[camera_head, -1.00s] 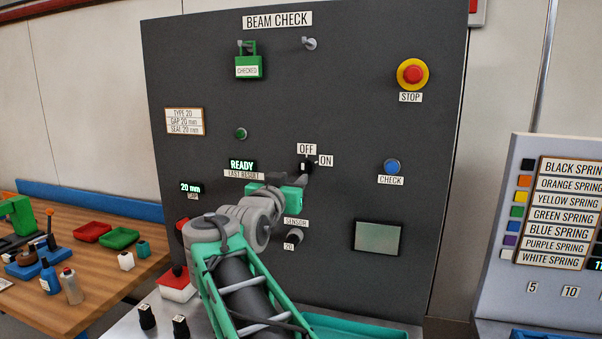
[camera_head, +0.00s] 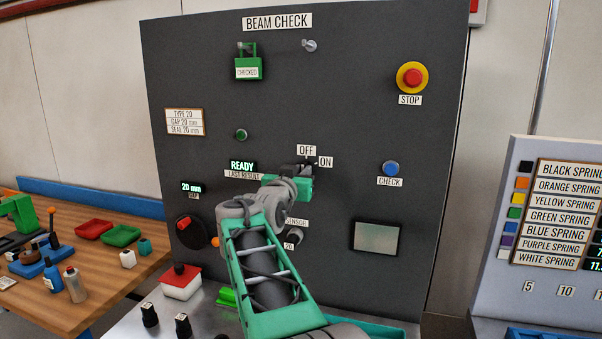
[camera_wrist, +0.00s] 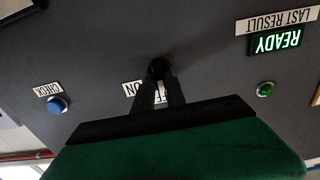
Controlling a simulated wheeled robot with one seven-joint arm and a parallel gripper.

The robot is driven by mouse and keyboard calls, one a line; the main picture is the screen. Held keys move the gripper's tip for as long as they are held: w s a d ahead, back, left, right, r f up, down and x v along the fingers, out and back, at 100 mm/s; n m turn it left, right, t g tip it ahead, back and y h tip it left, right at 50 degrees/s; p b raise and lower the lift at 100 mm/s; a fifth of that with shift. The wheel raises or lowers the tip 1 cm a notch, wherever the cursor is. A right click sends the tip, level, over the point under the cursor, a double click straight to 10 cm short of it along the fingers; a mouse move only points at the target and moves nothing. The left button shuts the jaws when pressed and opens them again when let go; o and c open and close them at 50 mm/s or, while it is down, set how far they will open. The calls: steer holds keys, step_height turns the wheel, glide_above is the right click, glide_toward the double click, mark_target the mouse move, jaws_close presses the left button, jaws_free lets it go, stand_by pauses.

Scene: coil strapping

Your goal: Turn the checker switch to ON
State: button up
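The checker switch is a small black knob on the dark BEAM CHECK panel (camera_head: 340,60). It shows in the wrist view (camera_wrist: 158,68) at my fingertips. Its OFF label (camera_head: 306,151) is above it and its ON label (camera_head: 326,162) to its right. My gripper (camera_head: 305,168) is in front of the knob and hides most of it in the head view. In the wrist view my gripper's (camera_wrist: 163,82) two dark fingers are close together with a narrow gap. I cannot tell whether they press on the knob, or which way its pointer faces.
A blue CHECK button (camera_head: 390,168) is to the right, and a red STOP button (camera_head: 412,77) above it. A black SENSOR knob (camera_head: 294,237) is just below my gripper. The green READY display (camera_head: 242,166) is to the left. A red-topped box (camera_head: 180,282) stands on the ledge below.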

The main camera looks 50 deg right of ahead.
jaws_close()
steer(key=shift+f+b, duration=0.2)
steer(key=shift+b, duration=0.45)
steer(key=shift+s+d+m+b, duration=0.1)
steer(key=shift+s+m+b, duration=0.05)
steer(key=shift+m+b, duration=6.65)
steer(key=shift+n+b, duration=0.7)
steer(key=shift+b, duration=0.2)
steer(key=shift+r, duration=0.1)
steer(key=shift+o, duration=2.4)
jaws_free()
